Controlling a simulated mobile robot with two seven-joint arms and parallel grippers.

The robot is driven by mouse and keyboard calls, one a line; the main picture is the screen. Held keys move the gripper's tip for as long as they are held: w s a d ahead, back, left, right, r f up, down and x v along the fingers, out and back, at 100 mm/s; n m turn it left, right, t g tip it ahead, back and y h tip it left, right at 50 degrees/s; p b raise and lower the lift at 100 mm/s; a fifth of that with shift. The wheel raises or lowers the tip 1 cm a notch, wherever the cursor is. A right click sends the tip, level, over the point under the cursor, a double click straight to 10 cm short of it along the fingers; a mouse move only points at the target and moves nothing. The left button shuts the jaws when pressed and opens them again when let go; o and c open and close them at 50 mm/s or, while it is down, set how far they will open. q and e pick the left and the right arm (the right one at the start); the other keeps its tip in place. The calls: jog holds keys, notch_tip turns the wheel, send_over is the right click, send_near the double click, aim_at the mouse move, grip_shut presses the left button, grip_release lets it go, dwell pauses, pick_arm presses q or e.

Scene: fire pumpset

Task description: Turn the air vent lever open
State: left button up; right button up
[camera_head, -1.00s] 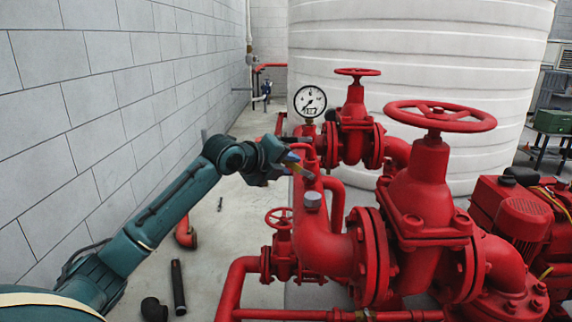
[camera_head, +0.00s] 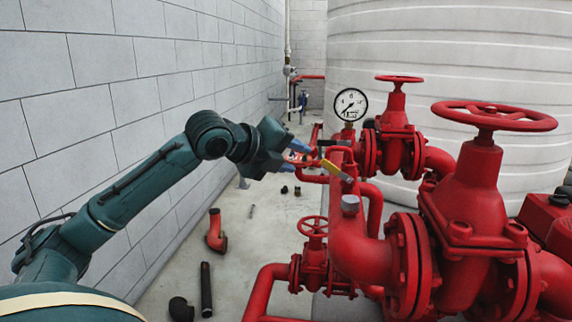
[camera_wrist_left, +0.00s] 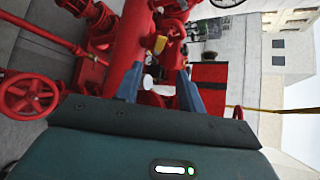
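The air vent lever (camera_head: 337,171) is a small yellow handle at the red pipework, just above the grey cap (camera_head: 350,204) in the head view. It slants down to the right. My left gripper (camera_head: 305,153) is to the left of the lever, with a small gap in the picture, and points toward it. In the left wrist view the two blue fingers (camera_wrist_left: 160,88) stand apart. A yellow piece (camera_wrist_left: 160,44), likely the lever, shows beyond them, and nothing is visibly held. My right gripper is not in view.
The pressure gauge (camera_head: 350,104) stands behind the lever. A large red handwheel (camera_head: 494,116) and valve bodies fill the right. A small handwheel (camera_head: 313,226) is below. A grey block wall (camera_head: 90,100) runs along the left. Loose fittings, including a black pipe (camera_head: 206,289), lie on the floor.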

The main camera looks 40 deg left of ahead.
pick_arm(q)
jog(key=shift+b+v, duration=0.3)
jog(key=shift+v, duration=0.65)
jog(key=shift+c, duration=0.3)
